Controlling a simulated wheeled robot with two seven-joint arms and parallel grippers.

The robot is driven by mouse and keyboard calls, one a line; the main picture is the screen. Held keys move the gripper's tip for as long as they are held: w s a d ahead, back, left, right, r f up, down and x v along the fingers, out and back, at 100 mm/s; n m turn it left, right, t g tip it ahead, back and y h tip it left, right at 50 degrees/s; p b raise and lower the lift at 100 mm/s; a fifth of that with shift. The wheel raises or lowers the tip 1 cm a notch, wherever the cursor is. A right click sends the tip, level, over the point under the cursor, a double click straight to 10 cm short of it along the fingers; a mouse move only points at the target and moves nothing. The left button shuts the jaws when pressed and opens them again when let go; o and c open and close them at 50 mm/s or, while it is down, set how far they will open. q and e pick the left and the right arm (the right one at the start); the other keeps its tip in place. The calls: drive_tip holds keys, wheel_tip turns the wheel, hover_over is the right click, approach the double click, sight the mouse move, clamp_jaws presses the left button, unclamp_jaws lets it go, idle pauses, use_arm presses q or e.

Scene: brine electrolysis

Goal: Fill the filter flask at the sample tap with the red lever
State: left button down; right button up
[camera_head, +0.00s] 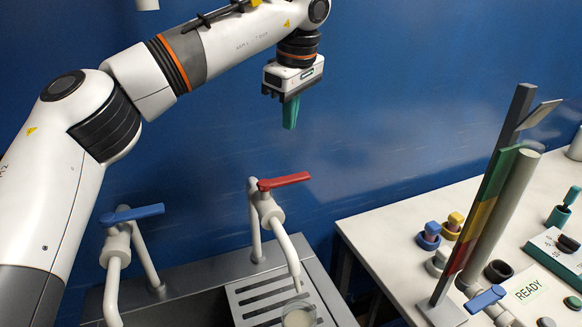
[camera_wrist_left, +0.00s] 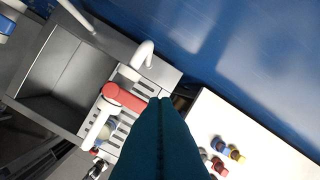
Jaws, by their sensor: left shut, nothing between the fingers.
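The red lever (camera_head: 284,181) sits on top of a white sample tap (camera_head: 286,240) at the right end of the sink. The lever points to the right, roughly level. A round, pale vessel that looks like the filter flask (camera_head: 298,317) stands on the slatted drain under the spout, cut off by the lower picture edge. My left gripper (camera_head: 290,125) is shut and empty, its teal fingers pointing down, above and apart from the red lever. In the left wrist view the shut fingers (camera_wrist_left: 160,101) appear beside the red lever (camera_wrist_left: 124,98). My right gripper is not visible.
A tap with a blue lever (camera_head: 132,215) stands left of the red one. The sink basin (camera_wrist_left: 70,76) lies beside the slatted drain (camera_head: 262,299). At right, a white table (camera_head: 385,225) carries a tall coloured column (camera_head: 480,215), small blue and yellow parts and a READY sign (camera_head: 528,291).

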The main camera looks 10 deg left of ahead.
sight(284, 181)
use_arm(q)
drive_tip(key=w+a+f+m+t+p, duration=0.1)
drive_tip(key=w+a+f+m+p, duration=0.15)
drive_tip(key=f+m, duration=0.55)
drive_tip(key=shift+n+y, duration=0.3)
drive_tip(key=shift+n, duration=0.5)
drive_tip(key=s+d+f, duration=0.1)
drive_tip(key=s+d+f+p, duration=0.1)
drive_tip(key=shift+s+d+f+p, duration=0.2)
drive_tip(key=shift+s+d+p, duration=0.05)
drive_tip(key=shift+d+p, duration=0.05)
